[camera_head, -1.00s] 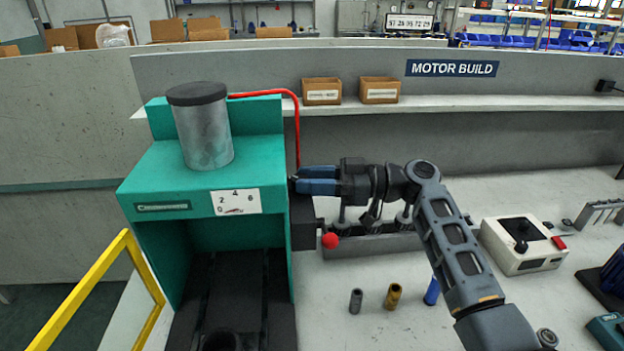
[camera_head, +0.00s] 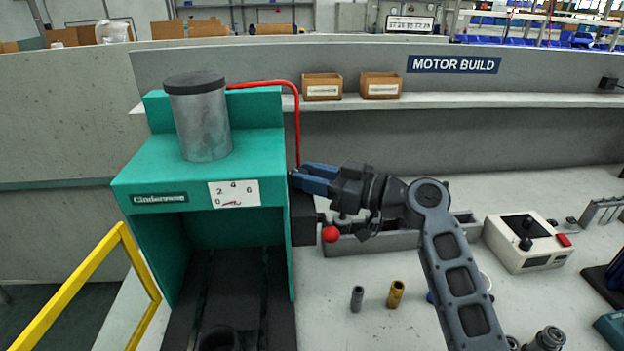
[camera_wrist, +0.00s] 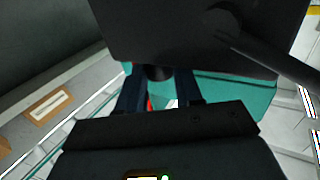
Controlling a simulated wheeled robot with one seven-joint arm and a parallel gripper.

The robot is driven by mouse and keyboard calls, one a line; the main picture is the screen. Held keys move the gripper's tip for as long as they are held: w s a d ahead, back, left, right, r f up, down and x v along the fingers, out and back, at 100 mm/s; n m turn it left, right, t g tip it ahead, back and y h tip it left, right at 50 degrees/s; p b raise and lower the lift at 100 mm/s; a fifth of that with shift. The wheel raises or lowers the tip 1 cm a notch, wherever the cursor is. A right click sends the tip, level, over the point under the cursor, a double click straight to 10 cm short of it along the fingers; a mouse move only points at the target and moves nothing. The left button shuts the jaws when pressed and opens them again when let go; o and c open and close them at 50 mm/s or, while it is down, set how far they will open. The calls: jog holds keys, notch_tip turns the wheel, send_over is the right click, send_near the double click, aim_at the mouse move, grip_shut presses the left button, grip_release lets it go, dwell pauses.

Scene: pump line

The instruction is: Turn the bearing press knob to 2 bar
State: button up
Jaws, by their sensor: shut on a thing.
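The green bearing press (camera_head: 160,168) stands at the left, with a grey cylinder (camera_head: 200,125) on top. Its white gauge plate (camera_head: 234,194) is marked 0, 2, 4 and 6. A small red needle lies low on it, near the 0; its exact reading is too small to tell. My gripper (camera_head: 300,179) is at the press's right side, its blue fingers shut on the knob, which they mostly hide in the head view. In the wrist view the dark round knob (camera_wrist: 157,73) sits between the two fingers, beside the dark block of the press.
A lever with a red ball (camera_head: 330,234) sticks out just below my gripper. A red hose (camera_head: 298,130) runs down close to the fingers. A grey bin (camera_head: 400,240), small sleeves (camera_head: 396,294) and a white control box (camera_head: 527,242) are on the bench. A yellow rail (camera_head: 80,290) is front left.

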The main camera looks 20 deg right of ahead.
dwell(0.3)
jog(key=o, duration=1)
jog(key=shift+o, duration=0.2)
